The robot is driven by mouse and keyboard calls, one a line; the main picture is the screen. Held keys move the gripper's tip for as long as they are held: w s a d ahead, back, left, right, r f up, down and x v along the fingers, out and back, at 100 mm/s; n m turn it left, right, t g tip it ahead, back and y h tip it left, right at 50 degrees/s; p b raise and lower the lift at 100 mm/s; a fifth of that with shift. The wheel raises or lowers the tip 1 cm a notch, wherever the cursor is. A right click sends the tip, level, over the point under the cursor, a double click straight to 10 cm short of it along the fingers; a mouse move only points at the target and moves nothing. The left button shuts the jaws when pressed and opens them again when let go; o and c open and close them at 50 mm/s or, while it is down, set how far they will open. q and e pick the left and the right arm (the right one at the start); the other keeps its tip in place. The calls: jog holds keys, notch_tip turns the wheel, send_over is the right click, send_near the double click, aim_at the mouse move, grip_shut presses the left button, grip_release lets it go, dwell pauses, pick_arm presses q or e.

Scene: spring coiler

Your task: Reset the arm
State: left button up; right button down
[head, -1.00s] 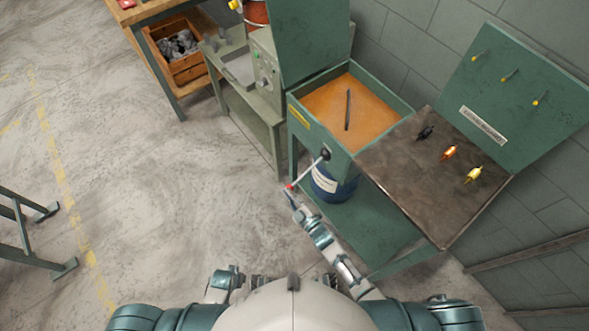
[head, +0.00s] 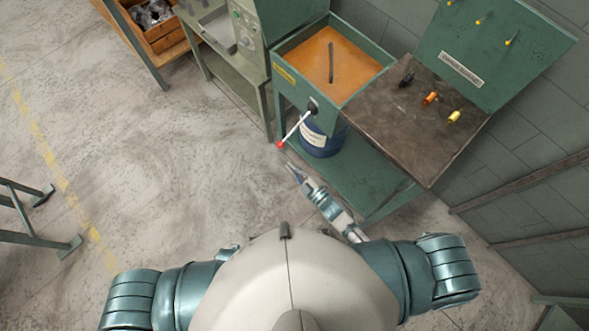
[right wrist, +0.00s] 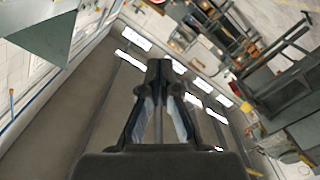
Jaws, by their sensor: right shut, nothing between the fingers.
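My right gripper (head: 291,167) is shut and empty in the head view. It is just below the red-tipped end of a crank lever (head: 293,131), with a small gap between them. The lever comes out of the front of a green bench (head: 297,86) and slants down to the left. In the right wrist view the same gripper (right wrist: 160,68) has its fingertips together with nothing between them. My left gripper does not show in the head view.
The bench has an orange tray surface (head: 312,62) with a dark rod on it. A brown worktop (head: 400,120) holds several small coloured parts. A blue drum (head: 322,140) stands below.

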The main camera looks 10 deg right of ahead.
jog(key=s+d+f+m+g+h, duration=0.25)
jog(key=d+f, duration=0.25)
jog(key=f, duration=0.3)
jog(key=s+d+f+m+g+h, duration=0.2)
jog(key=s+d+f+m+h, duration=0.25)
jog(key=f, duration=0.35)
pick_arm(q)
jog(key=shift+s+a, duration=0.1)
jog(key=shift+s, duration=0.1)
pick_arm(e)
jog(key=s+d+f+m+g+h, duration=0.1)
jog(key=s+d+f+g, duration=0.3)
jog(key=s, duration=0.5)
jog(key=s+d+f+m+g+h, duration=0.1)
jog(key=s+d+f+m+g, duration=0.3)
jog(key=s+f, duration=0.4)
jog(key=shift+s+f+h, duration=0.15)
jog(key=shift+s+h, duration=0.15)
jog(key=shift+s, duration=0.3)
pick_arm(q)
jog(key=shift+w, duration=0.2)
pick_arm(e)
jog(key=shift+w+g, duration=0.1)
jog(key=shift+g, duration=0.15)
